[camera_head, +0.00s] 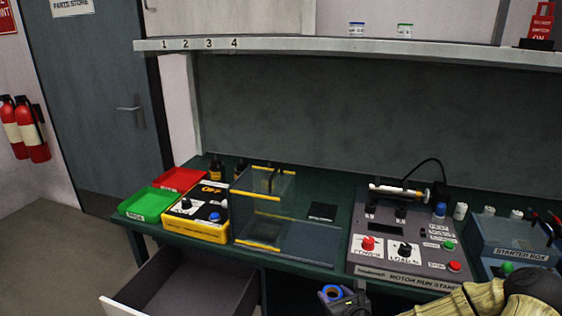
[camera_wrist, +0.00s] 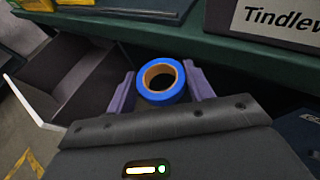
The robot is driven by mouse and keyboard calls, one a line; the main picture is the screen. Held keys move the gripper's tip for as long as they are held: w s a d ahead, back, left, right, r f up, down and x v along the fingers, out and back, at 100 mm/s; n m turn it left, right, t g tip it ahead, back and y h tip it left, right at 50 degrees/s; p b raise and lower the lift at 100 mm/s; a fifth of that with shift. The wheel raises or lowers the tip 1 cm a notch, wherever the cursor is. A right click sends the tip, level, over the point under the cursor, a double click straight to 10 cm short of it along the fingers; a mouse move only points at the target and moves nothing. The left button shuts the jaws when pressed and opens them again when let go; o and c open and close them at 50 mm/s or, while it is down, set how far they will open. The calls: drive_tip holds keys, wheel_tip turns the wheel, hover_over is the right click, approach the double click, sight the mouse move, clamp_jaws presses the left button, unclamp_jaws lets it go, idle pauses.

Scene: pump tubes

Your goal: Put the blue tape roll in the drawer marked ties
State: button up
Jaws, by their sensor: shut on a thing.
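The blue tape roll (camera_wrist: 171,97) has a tan core and sits between the two purple fingers of my gripper (camera_wrist: 163,91) in the wrist view. My gripper is shut on it. In the head view, my gripper (camera_head: 335,293) and the blue roll (camera_head: 331,291) show at the bottom centre, in front of the bench edge. An open drawer (camera_head: 150,285) juts out under the bench at the lower left, to the left of my gripper. It also shows in the wrist view (camera_wrist: 32,106). Its visible inside looks empty. No marking on it can be read.
Floor is free at the left.

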sight(334, 298)
drive_tip(key=shift+a+r+p, duration=0.15)
drive_tip(key=shift+r+p, duration=0.45)
drive_tip(key=shift+p, duration=0.55)
drive_tip(key=r+p, duration=0.1)
drive_tip(key=p, duration=0.1)
drive_tip(key=r+m+h+p, duration=0.1)
drive_tip(key=p, duration=0.1)
drive_tip(key=r+p, duration=0.1)
drive_tip(key=p, duration=0.1)
drive_tip(key=shift+s+r+m+t+h+p, duration=0.1)
drive_tip(key=shift+s+m+t+h+p, duration=0.2)
drive_tip(key=shift+m+h, duration=0.1)
drive_tip(key=r+p, duration=0.1)
drive_tip(key=p, duration=0.2)
drive_tip(key=shift+s+r+m+h, duration=0.1)
drive_tip(key=shift+s+m+h, duration=0.1)
drive_tip(key=shift+m+h, duration=0.15)
drive_tip(key=p, duration=0.1)
drive_tip(key=s+m+h+p, duration=0.1)
drive_tip(key=p, duration=0.1)
drive_tip(key=shift+s+r+h, duration=0.1)
drive_tip(key=shift+r+h, duration=0.15)
drive_tip(key=shift+r, duration=0.05)
drive_tip(key=s+f, duration=0.4)
drive_tip(key=f, duration=0.1)
drive_tip(key=shift+s+f, duration=0.15)
drive_tip(key=shift+f, duration=0.1)
